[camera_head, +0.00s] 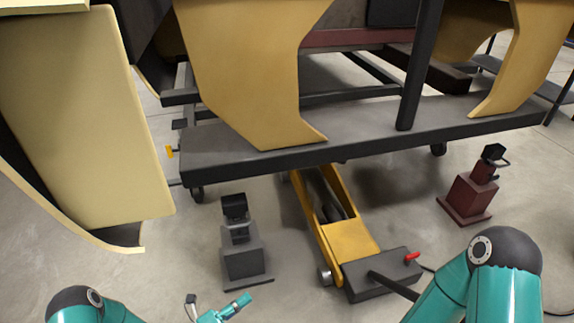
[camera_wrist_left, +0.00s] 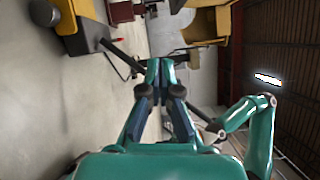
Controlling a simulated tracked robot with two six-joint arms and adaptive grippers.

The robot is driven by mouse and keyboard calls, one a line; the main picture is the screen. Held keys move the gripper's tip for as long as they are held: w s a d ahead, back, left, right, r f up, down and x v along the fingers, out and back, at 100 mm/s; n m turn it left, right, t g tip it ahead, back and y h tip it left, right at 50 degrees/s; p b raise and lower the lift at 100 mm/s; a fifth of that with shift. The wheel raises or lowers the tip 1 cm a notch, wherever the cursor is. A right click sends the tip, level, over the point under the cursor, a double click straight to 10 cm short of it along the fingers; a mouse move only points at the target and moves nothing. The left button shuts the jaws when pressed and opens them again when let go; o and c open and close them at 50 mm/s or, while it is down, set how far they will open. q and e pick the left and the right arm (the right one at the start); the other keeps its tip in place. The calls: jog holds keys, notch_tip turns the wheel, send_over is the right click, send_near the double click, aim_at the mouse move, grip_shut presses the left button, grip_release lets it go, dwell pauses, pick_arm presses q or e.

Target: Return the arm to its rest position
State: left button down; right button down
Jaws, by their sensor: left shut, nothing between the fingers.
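My left arm (camera_head: 80,305) is teal with a dark joint cap and comes in at the bottom left of the head view. My left gripper (camera_head: 240,302) shows at the bottom edge, low in front of a grey stand. In the left wrist view the left gripper (camera_wrist_left: 160,76) has its fingers shut with nothing between them, and it is clear of other things. My right arm (camera_head: 485,275) shows as a bent teal link at the bottom right of the head view. Its gripper is out of view.
A dark wheeled platform (camera_head: 350,137) carries yellow shell panels (camera_head: 250,60). A large cream panel (camera_head: 85,110) hangs at the left. A yellow floor jack (camera_head: 350,240), a grey stand (camera_head: 242,255) and a dark red stand (camera_head: 467,197) stand on the concrete floor. Bare floor lies between them.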

pick_arm(q)
jog(key=s+d+r+m+g, duration=0.1)
jog(key=s+d+m+g, duration=0.4)
jog(key=s+m+g, duration=0.25)
jog(key=s+d+r+m+g, duration=0.2)
jog(key=s+d+m+g, duration=0.3)
jog(key=s+m+g, duration=0.3)
jog(key=s+a+f+m+y, duration=0.7)
jog(key=s+a+m+y, duration=0.25)
jog(key=m, duration=0.95)
jog(key=w+m+t+y, duration=0.1)
jog(key=w+m+t, duration=0.35)
jog(key=w, duration=0.25)
notch_tip(320, 180, up, 31)
jog(key=m+p, duration=0.1)
jog(key=p, duration=3.1)
jog(key=shift+s+a, duration=0.25)
jog(key=shift+a, duration=0.1)
